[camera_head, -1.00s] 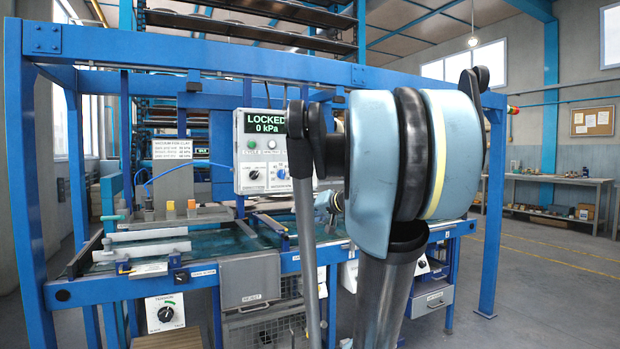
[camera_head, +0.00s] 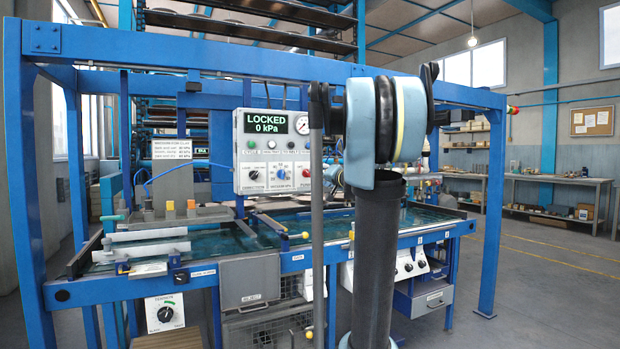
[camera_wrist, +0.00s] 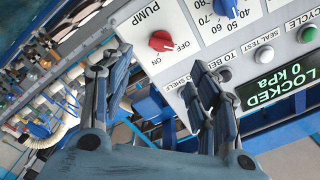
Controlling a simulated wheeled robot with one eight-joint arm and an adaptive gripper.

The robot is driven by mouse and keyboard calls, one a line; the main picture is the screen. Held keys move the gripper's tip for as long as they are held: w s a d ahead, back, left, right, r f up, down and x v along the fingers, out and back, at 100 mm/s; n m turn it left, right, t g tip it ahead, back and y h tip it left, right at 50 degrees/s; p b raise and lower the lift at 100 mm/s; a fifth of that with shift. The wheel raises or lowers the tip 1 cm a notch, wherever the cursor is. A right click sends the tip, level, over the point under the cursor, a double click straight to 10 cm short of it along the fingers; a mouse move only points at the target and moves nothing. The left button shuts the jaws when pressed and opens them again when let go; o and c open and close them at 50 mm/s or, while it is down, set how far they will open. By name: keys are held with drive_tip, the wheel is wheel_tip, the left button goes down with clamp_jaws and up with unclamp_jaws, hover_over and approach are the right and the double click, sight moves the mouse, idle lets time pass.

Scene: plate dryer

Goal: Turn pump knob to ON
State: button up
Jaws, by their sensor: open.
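The red pump knob (camera_wrist: 161,41) is on a white control panel (camera_wrist: 195,12) in the wrist view, with PUMP, OFF and ON printed around it. I cannot tell for sure which label its pointer marks. My gripper (camera_wrist: 158,73) is open and empty, its fingers reaching toward the panel just below the knob in the picture, apart from it. In the head view the red knob (camera_head: 306,173) shows at the lower right of the control box (camera_head: 248,176). My arm covers most of my gripper there.
The display (camera_head: 266,123) reads LOCKED, 0 kPa. A blue vacuum dial (camera_wrist: 224,8) and several buttons, among them a white one (camera_wrist: 264,55), sit near the knob. A blue frame post (camera_head: 28,200) and top beam surround the wet table (camera_head: 220,243).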

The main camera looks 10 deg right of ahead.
sight(307, 173)
drive_tip(key=x, duration=1.1)
